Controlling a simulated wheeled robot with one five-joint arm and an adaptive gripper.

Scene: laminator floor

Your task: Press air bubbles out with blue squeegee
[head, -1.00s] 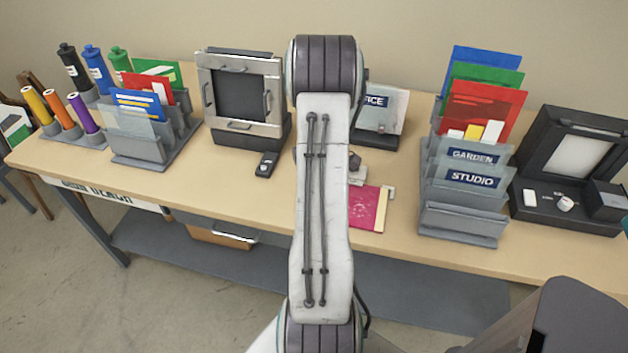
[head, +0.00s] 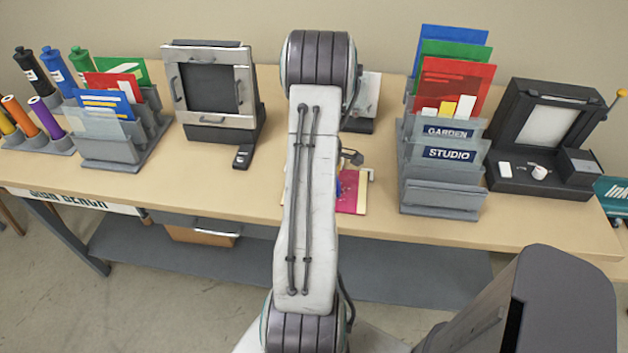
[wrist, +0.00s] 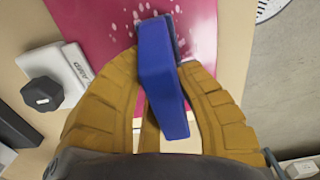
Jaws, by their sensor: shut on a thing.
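The blue squeegee (wrist: 157,70) is held between the two yellow-brown fingers of my gripper (wrist: 162,72) in the wrist view. Its far end lies over the pink sheet (wrist: 95,18); whether it touches the sheet I cannot tell. Several pale bubble spots (wrist: 125,28) show on the sheet around the squeegee's far end. In the head view the pink sheet (head: 349,197) lies on the bench, partly hidden by my arm. My gripper is mostly hidden behind the arm there.
A grey clamp with a dark knob (wrist: 42,93) sits left of the sheet in the wrist view. On the bench (head: 260,195) stand a framed press (head: 183,122), a sorter rack (head: 440,200) and a black light box (head: 495,165). The bench's front edge is close to the sheet.

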